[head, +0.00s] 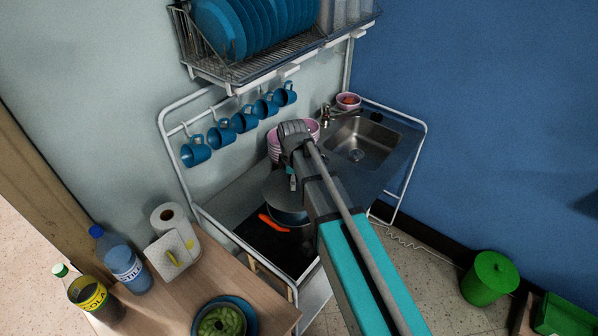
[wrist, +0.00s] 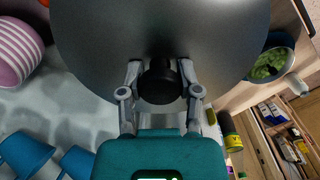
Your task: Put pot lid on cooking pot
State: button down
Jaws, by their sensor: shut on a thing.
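The pot lid (wrist: 160,35) is a large grey disc that fills the top of the wrist view. My gripper (wrist: 160,78) is shut on its round black knob (wrist: 161,88), with one finger on each side. In the head view the lid (head: 279,186) shows just left of my arm, over the cooking pot (head: 290,217). The pot stands on the dark hob and has an orange-red handle. My arm hides part of both. I cannot tell whether the lid touches the pot's rim.
Pink bowls (head: 274,145) stand behind the lid, beside the sink (head: 358,143). Blue mugs (head: 220,136) hang on the wall rail under the dish rack (head: 262,68). A wooden table (head: 182,298) at the front left holds bottles, a paper roll and a bowl.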

jog(key=shift+w+d, duration=0.15)
jog(key=shift+w, duration=0.05)
dwell(0.3)
jog(key=shift+f, duration=0.1)
notch_tip(320, 180, down, 6)
jog(key=b, duration=0.6)
jog(key=shift+f+b, duration=0.75)
jog(key=shift+b, duration=0.2)
dwell(1.5)
jog(key=shift+c, duration=1)
grip_release()
